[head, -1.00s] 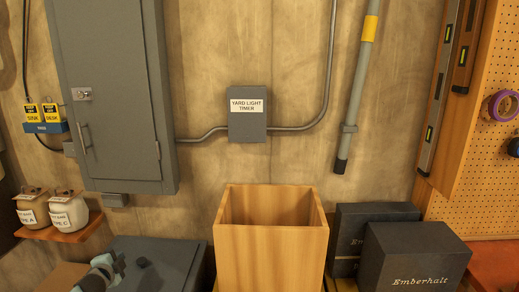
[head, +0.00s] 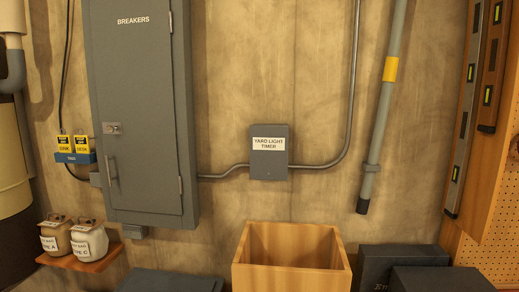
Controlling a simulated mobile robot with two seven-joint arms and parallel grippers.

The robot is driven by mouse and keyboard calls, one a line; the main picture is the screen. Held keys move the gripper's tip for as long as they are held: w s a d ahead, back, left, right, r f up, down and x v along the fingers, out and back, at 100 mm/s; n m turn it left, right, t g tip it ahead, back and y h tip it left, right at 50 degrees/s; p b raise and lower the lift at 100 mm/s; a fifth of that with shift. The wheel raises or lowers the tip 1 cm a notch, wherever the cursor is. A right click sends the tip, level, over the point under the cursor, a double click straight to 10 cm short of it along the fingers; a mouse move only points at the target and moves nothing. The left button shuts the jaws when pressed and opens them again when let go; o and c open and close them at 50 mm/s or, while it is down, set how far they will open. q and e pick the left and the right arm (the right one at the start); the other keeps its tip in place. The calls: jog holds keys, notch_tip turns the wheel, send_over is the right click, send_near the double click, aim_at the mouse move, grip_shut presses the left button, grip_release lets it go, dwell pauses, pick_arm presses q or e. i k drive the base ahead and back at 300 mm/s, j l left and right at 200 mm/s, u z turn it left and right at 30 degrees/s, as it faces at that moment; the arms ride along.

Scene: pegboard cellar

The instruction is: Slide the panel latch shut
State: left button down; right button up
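A grey breaker panel (head: 145,85) labelled BREAKERS hangs on the wall at the left of the head view. Its door looks closed. A small silver latch (head: 112,128) sits on the left edge of the door, above a bar handle (head: 112,168). The latch is too small to tell whether its bolt is slid across. Neither of my grippers shows in the head view now.
A wooden box (head: 290,262) and dark boxes (head: 400,265) stand below. The wall before the panel looks clear.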

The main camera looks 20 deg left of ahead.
aim_at(111, 129)
jog(key=u, duration=1.3)
